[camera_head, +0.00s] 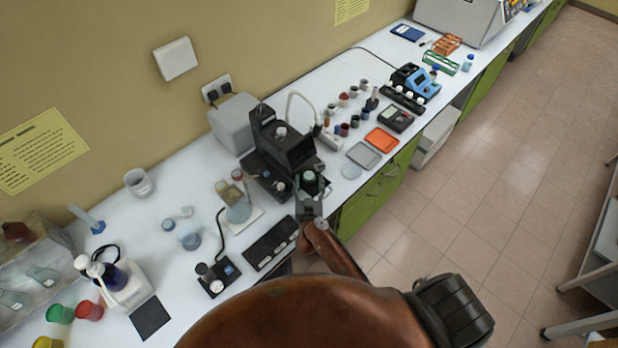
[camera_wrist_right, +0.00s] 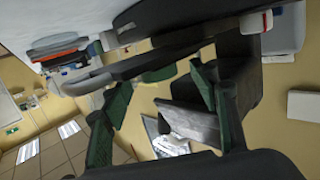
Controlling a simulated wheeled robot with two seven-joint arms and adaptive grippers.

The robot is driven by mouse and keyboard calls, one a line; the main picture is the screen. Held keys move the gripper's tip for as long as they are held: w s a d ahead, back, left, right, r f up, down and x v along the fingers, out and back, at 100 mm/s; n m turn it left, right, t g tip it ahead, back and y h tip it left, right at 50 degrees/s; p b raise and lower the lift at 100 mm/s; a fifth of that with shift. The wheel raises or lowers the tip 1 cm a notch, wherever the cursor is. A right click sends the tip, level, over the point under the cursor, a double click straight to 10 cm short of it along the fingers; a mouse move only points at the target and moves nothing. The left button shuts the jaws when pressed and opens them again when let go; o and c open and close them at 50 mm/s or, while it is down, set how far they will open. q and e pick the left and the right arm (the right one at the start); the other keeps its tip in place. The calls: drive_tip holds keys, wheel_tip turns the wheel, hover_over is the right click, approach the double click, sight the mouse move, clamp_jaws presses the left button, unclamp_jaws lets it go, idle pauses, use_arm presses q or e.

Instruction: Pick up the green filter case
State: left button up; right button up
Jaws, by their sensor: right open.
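My right gripper (camera_head: 310,197) is open at the bench's front edge, beside the black instrument (camera_head: 284,148). In the right wrist view its green-padded fingers (camera_wrist_right: 161,92) stand apart. A small green piece (camera_wrist_right: 158,74) shows in the gap between them, partly hidden behind a dark bar. In the head view a greenish round top (camera_head: 310,178) shows at the fingertips. It may be the green filter case, but I cannot tell for sure. No grip on it is visible. My left gripper is out of view.
The black instrument stands close by the right gripper. A black strip (camera_head: 270,243) lies to its left, with a flask (camera_head: 236,207) behind. An orange tray (camera_head: 381,140) and small jars are to the right. A green cup (camera_head: 59,313) stands at far left.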

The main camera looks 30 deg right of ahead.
drive_tip(key=shift+w+d, duration=0.2)
drive_tip(key=shift+w, duration=0.15)
drive_tip(key=c, duration=1.1)
drive_tip(key=shift+o, duration=0.2)
drive_tip(key=shift+r, duration=0.1)
